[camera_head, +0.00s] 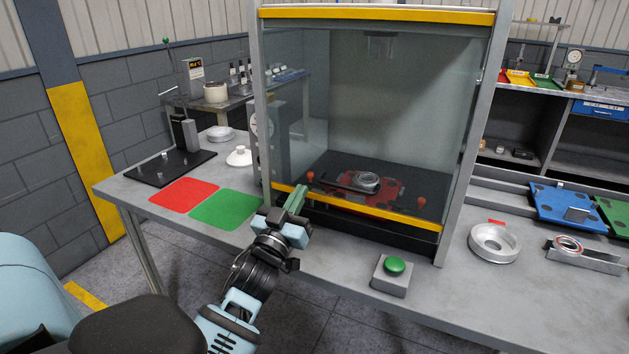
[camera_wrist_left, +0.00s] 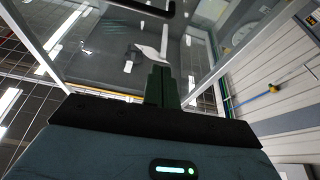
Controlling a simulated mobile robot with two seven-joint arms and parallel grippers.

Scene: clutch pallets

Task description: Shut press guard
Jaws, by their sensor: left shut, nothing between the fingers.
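The press guard (camera_head: 440,110) is a clear pane in a grey frame, with a yellow bar across the top and a yellow strip (camera_head: 385,212) low across the front. The pane reaches down to near this lower strip. My left gripper (camera_head: 296,199) is at the lower left of the guard front, its green fingers over the left end of the yellow strip. Its fingers (camera_wrist_left: 158,86) are together and empty in the left wrist view. I cannot tell whether they touch the guard. A dark bar (camera_wrist_left: 143,8) shows beyond them. My right gripper is out of view.
Inside the press is a red fixture (camera_head: 395,190) with a metal ring part (camera_head: 367,181). A green button box (camera_head: 391,283) stands in front of the press. Red (camera_head: 184,195) and green (camera_head: 225,209) mats lie left.

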